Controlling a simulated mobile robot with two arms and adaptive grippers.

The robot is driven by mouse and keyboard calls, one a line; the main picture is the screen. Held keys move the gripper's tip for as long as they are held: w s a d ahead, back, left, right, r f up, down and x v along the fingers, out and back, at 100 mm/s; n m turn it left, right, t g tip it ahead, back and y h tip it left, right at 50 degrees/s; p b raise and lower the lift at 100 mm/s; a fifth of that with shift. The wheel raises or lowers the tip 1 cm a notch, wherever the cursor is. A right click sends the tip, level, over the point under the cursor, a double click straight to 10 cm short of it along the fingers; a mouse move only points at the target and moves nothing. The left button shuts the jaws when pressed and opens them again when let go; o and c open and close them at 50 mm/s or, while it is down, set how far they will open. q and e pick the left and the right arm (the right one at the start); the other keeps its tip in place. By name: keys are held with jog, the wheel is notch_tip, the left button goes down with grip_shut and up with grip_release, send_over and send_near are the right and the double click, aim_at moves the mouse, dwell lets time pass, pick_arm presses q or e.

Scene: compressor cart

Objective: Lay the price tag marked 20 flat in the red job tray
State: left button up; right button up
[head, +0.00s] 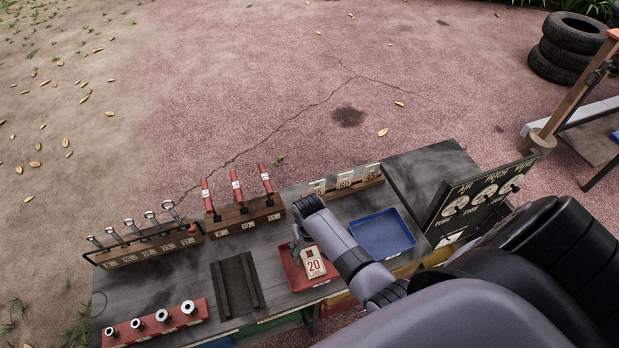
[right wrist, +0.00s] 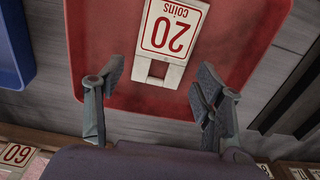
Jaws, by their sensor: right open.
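The price tag marked 20 (head: 313,263) is white with red print and lies inside the red job tray (head: 289,274). In the right wrist view the tag (right wrist: 172,30) appears flat on the floor of the tray (right wrist: 95,30), its far end cut off by the picture edge. My right gripper (head: 299,243) is over the tray, at the tag's back end. In the right wrist view its two fingers (right wrist: 158,82) are spread apart, with the tag's near end just beyond them and nothing held. My left gripper is not in view.
A blue tray (head: 381,234) stands right of the red one. Behind is a wooden rack with other price tags (head: 345,181). A dark grooved block (head: 237,286), red-handled tools (head: 237,190), wrenches (head: 150,238) and a red socket holder (head: 158,325) are to the left.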

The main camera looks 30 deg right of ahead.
jog(key=shift+o, duration=0.3)
notch_tip(320, 180, up, 12)
dwell(0.5)
dwell(0.7)
